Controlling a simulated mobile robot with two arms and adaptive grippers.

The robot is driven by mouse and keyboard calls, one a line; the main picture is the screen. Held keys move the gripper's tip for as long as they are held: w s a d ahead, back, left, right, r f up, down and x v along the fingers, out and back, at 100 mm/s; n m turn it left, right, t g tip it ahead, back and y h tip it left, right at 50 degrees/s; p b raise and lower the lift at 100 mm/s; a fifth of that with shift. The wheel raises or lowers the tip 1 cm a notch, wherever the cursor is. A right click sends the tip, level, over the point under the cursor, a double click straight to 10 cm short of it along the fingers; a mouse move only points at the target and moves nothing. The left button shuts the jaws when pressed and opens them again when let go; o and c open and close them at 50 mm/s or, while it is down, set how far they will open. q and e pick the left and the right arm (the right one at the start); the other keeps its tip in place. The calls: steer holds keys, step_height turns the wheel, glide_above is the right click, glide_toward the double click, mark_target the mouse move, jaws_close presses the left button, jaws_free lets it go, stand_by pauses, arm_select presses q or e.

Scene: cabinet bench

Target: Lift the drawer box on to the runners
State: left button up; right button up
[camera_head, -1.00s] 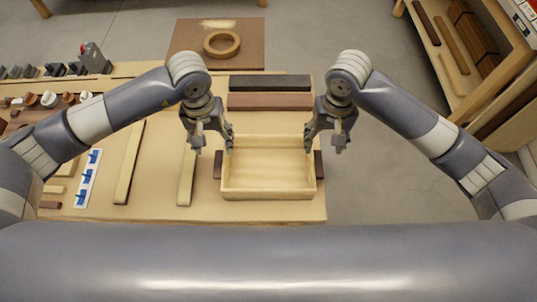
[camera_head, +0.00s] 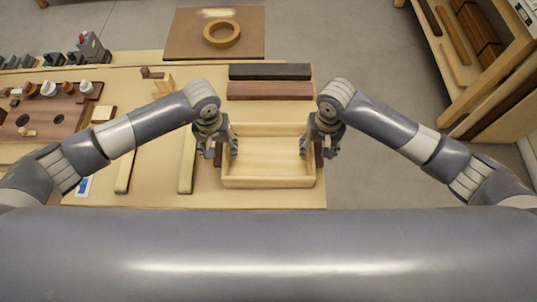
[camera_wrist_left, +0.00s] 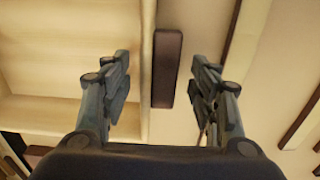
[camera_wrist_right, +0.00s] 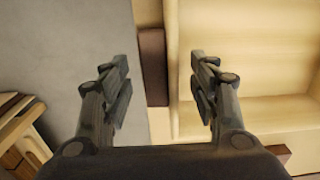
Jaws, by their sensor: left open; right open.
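The drawer box (camera_head: 268,158) is a shallow, open, empty pale wood tray near the bench's right end. Short dark brown pieces show at its left side (camera_wrist_left: 167,70) and right side (camera_wrist_right: 153,65); I cannot tell whether they run under it. My left gripper (camera_head: 222,152) is open at the box's left wall, with the wall's top edge between its fingers in the left wrist view. My right gripper (camera_head: 313,150) is open at the right wall, with that wall between its fingers in the right wrist view. Neither visibly grips it. I cannot identify the runners with certainty.
A black bar (camera_head: 270,71) and a brown bar (camera_head: 269,90) lie behind the box. Two pale strips (camera_head: 187,163) lie to its left. A brown board with knobs (camera_head: 52,115) is further left. A shelf unit (camera_head: 480,60) stands at the right beyond open floor.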

arm_select(q)
steer(key=shift+f, duration=0.3)
arm_select(e)
steer(key=shift+f, duration=0.3)
arm_select(q)
steer(key=shift+c, duration=0.6)
arm_select(e)
steer(key=shift+c, duration=0.6)
arm_select(q)
jaws_close()
arm_select(e)
jaws_close()
arm_select(q)
steer(key=shift+r, duration=0.15)
arm_select(e)
steer(key=shift+r, duration=0.15)
